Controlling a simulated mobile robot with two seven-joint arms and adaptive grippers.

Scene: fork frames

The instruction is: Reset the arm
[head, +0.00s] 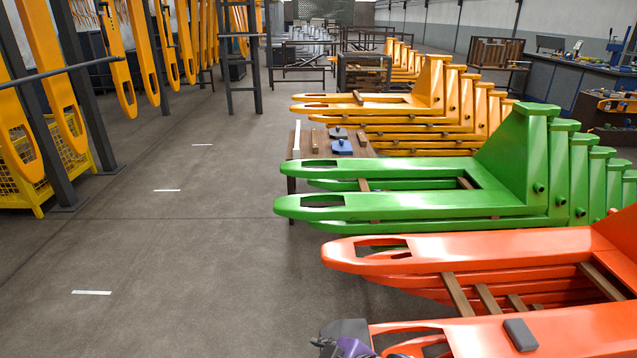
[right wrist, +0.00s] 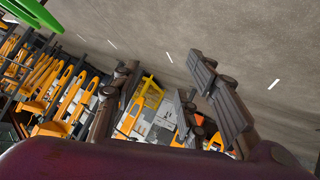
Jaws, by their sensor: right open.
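My right gripper (head: 345,340) shows only in part at the bottom edge of the head view, beside the front orange-red fork frame; a purple part of my arm is next to it. In the right wrist view its dark fingers (right wrist: 165,95) stand wide apart, with nothing between them but distant background. The picture there is tilted, with grey floor at the top and yellow frames at the left. My left gripper is in neither view.
Stacked orange-red (head: 460,252), green (head: 420,208) and yellow (head: 400,107) fork frames fill the right. A dark grey block (head: 520,335) lies on the front orange-red frame. Yellow forks (head: 55,65) hang at the left above a yellow mesh crate (head: 72,150). The floor aisle (head: 185,240) is clear.

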